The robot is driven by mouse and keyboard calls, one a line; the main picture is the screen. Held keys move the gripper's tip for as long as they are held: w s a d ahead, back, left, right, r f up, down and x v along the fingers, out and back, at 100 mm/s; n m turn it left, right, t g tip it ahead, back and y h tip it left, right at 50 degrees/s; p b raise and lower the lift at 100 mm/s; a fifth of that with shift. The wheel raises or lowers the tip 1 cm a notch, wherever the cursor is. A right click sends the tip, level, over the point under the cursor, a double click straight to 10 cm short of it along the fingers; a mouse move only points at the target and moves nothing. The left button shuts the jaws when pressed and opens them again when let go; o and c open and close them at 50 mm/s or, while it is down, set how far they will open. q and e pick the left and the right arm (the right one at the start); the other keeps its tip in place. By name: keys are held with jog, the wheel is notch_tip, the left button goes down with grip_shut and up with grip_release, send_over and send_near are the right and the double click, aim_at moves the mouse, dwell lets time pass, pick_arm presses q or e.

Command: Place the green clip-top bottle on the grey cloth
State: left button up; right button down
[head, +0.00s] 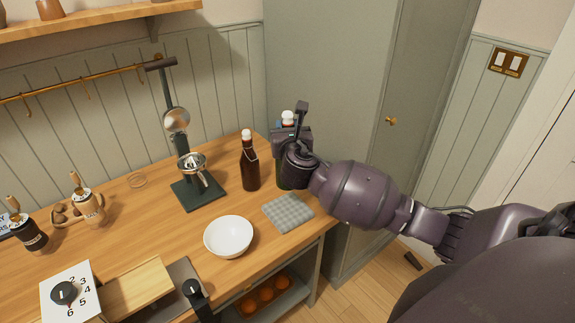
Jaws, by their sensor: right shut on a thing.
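The green clip-top bottle (283,178) stands upright near the back right of the wooden counter, mostly hidden behind my right gripper. Its white stopper shows above the gripper, and a strip of dark green glass shows below. My right gripper (291,145) comes in from the right and is shut on the bottle. Whether the bottle's base touches the counter is hard to tell. The grey checked cloth (288,213) lies flat near the counter's right front corner, just in front of the bottle, and looks empty. My left gripper is not in view.
A brown clip-top bottle (250,165) stands just left of the green one. A white bowl (228,236) sits left of the cloth. A citrus press (193,180) stands farther left. A grey cabinet (325,70) rises behind the counter.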

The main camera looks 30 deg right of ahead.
notch_tip(320, 180, down, 11)
jog(key=shift+r+b, duration=0.2)
jog(key=shift+b, duration=0.55)
jog(key=c, duration=1.2)
grip_release()
jog(key=shift+f, duration=0.2)
jog(key=o, duration=0.4)
jog(key=shift+o, duration=0.2)
